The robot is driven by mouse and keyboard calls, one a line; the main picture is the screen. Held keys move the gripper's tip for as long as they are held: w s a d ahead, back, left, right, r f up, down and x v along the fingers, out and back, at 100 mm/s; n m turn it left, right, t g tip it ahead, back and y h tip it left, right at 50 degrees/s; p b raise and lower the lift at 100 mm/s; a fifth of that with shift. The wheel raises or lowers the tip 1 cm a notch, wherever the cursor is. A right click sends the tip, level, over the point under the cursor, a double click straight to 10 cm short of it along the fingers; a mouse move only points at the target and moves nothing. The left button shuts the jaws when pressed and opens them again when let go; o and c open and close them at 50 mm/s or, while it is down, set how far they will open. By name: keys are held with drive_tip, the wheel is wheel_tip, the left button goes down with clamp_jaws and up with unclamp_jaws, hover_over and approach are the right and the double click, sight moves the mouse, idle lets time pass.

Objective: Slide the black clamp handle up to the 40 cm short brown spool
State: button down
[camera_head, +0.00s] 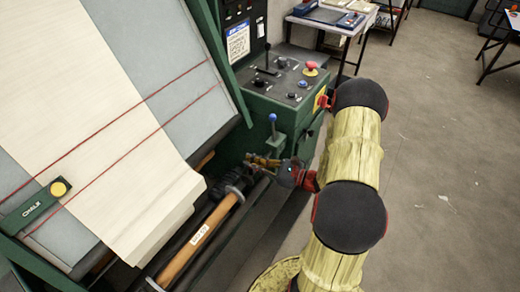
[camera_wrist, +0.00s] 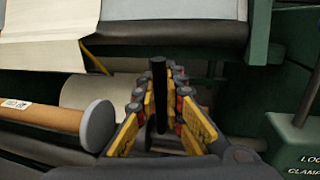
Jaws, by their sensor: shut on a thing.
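The black clamp handle (camera_wrist: 158,82) is an upright dark bar between the fingers of my gripper (camera_wrist: 163,100) in the wrist view. My gripper is shut on it. The short brown spool (camera_wrist: 45,116) lies to the left, with a white label too small to read surely and a grey disc (camera_wrist: 98,127) on its near end. The disc is beside my left finger, with the handle to its right. In the head view, the spool (camera_head: 202,238) lies low in the machine and my gripper (camera_head: 262,162) is just beyond its upper end. The handle is hard to make out there.
A green machine frame with a cream cloth (camera_head: 75,110) hanging over its sloped board fills the left. A green lever with a blue knob (camera_head: 272,118) and a control box (camera_head: 285,85) stand close by my gripper. A pale roll (camera_wrist: 88,93) lies behind the spool.

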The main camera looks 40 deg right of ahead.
drive_tip(key=s+a+p, duration=0.2)
drive_tip(key=s+a, duration=0.1)
drive_tip(key=a, duration=0.6)
drive_tip(key=shift+s, duration=0.1)
drive_tip(key=c, duration=2)
unclamp_jaws()
drive_tip(key=shift+o, duration=0.8)
drive_tip(key=v, duration=1.2)
drive_tip(key=shift+d, duration=0.1)
